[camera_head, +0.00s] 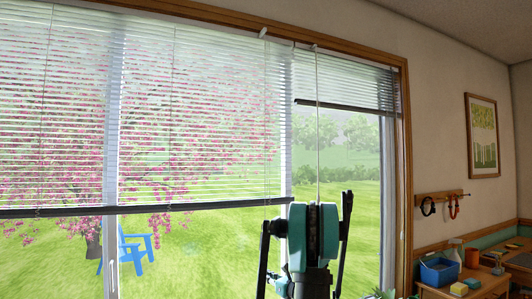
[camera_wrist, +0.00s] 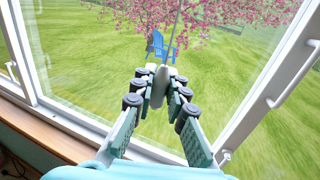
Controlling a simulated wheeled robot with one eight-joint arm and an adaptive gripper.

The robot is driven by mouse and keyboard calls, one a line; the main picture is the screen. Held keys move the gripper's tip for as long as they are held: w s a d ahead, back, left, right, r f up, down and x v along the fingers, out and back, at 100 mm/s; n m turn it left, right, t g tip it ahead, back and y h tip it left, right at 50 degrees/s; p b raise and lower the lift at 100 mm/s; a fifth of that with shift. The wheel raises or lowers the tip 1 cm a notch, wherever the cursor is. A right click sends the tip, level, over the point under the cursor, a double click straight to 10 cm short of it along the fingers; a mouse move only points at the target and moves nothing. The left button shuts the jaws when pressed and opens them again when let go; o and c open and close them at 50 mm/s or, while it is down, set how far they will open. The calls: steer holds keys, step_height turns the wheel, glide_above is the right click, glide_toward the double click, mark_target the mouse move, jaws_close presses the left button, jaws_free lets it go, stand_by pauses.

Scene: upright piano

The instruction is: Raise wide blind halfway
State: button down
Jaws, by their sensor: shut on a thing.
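The wide blind (camera_head: 150,120) covers the large left pane in the head view. Its dark bottom rail (camera_head: 150,209) hangs well below mid-window, with bare glass under it. A thin pull cord (camera_head: 317,120) runs from the top of the window frame down behind my gripper (camera_head: 312,245). In the wrist view my gripper (camera_wrist: 158,88) is shut on the pale pull (camera_wrist: 160,84) at the cord's lower end, with the cord rising from it. In the head view my gripper's body hides the pull and fingertips.
A narrow blind (camera_head: 350,92) at right is raised high, its bottom rail (camera_head: 345,107) near the top. A wooden window frame (camera_head: 405,150) borders the wall. A bench with a blue bin (camera_head: 438,270) and spray bottle (camera_head: 456,251) stands at lower right. Window handles (camera_wrist: 312,45) show in the wrist view.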

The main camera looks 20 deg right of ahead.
steer(key=c, duration=1.4)
jaws_free()
steer(key=shift+o, duration=0.2)
steer(key=shift+v, duration=2.5)
steer(key=v, duration=1.2)
steer(key=s+a+f+n+g, duration=0.2)
steer(key=a+f+n+g, duration=0.15)
steer(key=a, duration=0.35)
steer(key=s+a+f+n+g, duration=0.1)
steer(key=a+f+n+g, duration=0.1)
steer(key=a+n, duration=0.4)
steer(key=s+a+f+n+g, duration=0.2)
steer(key=a+f+n+g, duration=0.15)
steer(key=a, duration=0.55)
steer(key=s+a+f+n+g+h, duration=0.2)
steer(key=s+f+n+h, duration=0.1)
steer(key=s+n, duration=0.6)
steer(key=s+a+f+n+g+h, duration=0.1)
steer(key=s+a+f+n+h, duration=0.1)
steer(key=s+f+n, duration=0.4)
steer(key=s+n+h, duration=0.1)
steer(key=s+n, duration=0.2)
steer(key=n, duration=0.1)
steer(key=shift+s+a+f+g, duration=0.15)
steer(key=shift+s+f+g, duration=0.1)
steer(key=shift+g, duration=0.15)
